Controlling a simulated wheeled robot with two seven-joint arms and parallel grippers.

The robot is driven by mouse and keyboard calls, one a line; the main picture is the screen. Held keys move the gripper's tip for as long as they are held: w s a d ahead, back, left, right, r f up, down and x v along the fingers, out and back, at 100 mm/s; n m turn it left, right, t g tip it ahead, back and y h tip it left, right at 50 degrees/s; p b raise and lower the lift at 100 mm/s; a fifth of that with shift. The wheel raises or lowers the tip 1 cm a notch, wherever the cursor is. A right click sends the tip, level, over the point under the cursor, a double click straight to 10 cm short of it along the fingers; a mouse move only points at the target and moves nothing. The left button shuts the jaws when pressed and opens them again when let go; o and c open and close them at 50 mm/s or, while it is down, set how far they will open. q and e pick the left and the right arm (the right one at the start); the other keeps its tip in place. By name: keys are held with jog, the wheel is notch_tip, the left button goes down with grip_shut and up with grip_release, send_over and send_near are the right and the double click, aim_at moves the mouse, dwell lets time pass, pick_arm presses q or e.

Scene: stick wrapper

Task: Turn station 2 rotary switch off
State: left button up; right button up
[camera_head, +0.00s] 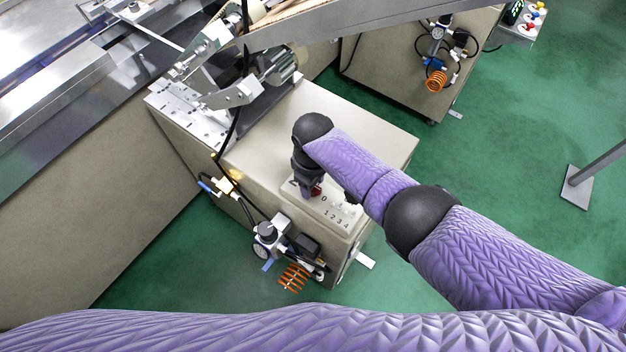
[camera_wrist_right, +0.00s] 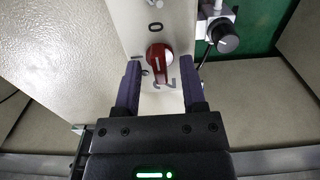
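A red rotary switch (camera_wrist_right: 158,62) with a pale end sits on the light panel (camera_wrist_right: 172,14) of the station. In the right wrist view a "0" is printed above it and other dark characters lie beside and below it. My right gripper (camera_wrist_right: 160,78) is open, with one finger on each side of the red switch and a gap to it. In the head view my right gripper (camera_head: 309,189) points down at the panel, and the red switch (camera_head: 318,191) shows only partly beside it. Which mark the switch points to is unclear. My left gripper is out of view.
Labels "1 2 3 4" and small pale knobs (camera_head: 346,209) are right of the gripper. An air regulator (camera_head: 268,232) with an orange coil (camera_head: 293,277) hangs on the station's near side. A round black knob (camera_wrist_right: 226,40) stands beside the panel. Metal machinery (camera_head: 235,95) rises behind.

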notch_tip(320, 180, up, 10)
jog(key=p, duration=0.5)
jog(key=shift+p, duration=0.3)
